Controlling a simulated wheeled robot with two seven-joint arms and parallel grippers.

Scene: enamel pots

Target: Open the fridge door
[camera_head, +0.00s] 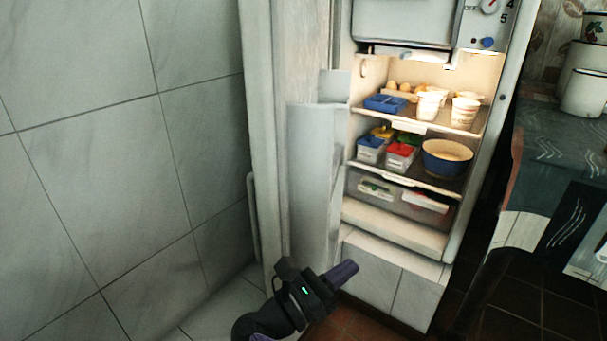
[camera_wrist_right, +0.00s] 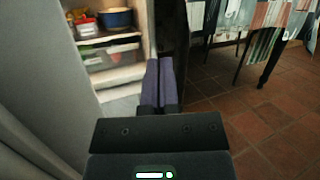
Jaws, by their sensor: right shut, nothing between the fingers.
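The fridge (camera_head: 395,220) stands open in the head view, its lit inside facing me. Its door (camera_head: 312,180) is swung out to the left, seen nearly edge-on, close to the tiled wall. My right gripper (camera_head: 345,272) is low in front of the fridge, just right of the door's lower part. Its purple fingers (camera_wrist_right: 160,82) are together and empty in the right wrist view. That view also shows the fridge shelves (camera_wrist_right: 112,50) ahead to the left and a pale surface, probably the door, along the left side. I cannot tell whether the gripper touches the door. My left gripper is not in view.
Shelves hold a blue bowl (camera_head: 447,157), white cups (camera_head: 465,110), eggs and small tubs. A grey tiled wall (camera_head: 110,150) is at left. A counter with white enamel pots (camera_head: 583,93) stands at right. Floor is free right of the gripper (camera_wrist_right: 250,120).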

